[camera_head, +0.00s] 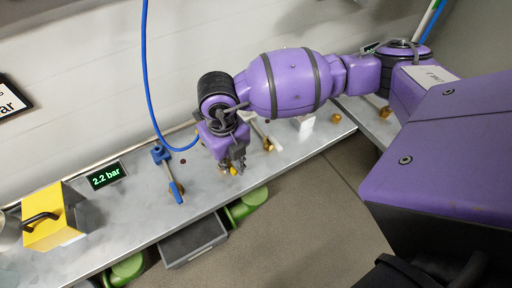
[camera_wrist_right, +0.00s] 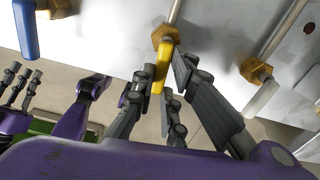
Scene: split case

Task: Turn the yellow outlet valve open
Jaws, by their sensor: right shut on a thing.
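The yellow outlet valve shows in the right wrist view as a yellow lever (camera_wrist_right: 157,80) below a brass body (camera_wrist_right: 164,36) on a thin pipe. The lever runs roughly in line with the pipe. My right gripper (camera_wrist_right: 165,68) is shut on the lever, with fingers on both sides of it. In the head view my right gripper (camera_head: 236,168) reaches down to the bench's front edge and hides most of the valve; a bit of yellow (camera_head: 233,171) shows. At the left of the wrist view, grey fingers of what seems my left gripper (camera_wrist_right: 22,85) show; their opening is unclear.
A blue-handled valve (camera_head: 176,191) stands left of my right gripper, and a white-handled valve (camera_wrist_right: 262,97) lies to its right in the wrist view. A 2.2 bar display (camera_head: 106,175) and a yellow box (camera_head: 54,218) sit further left. Bins (camera_head: 192,241) stand below the bench (camera_head: 140,215).

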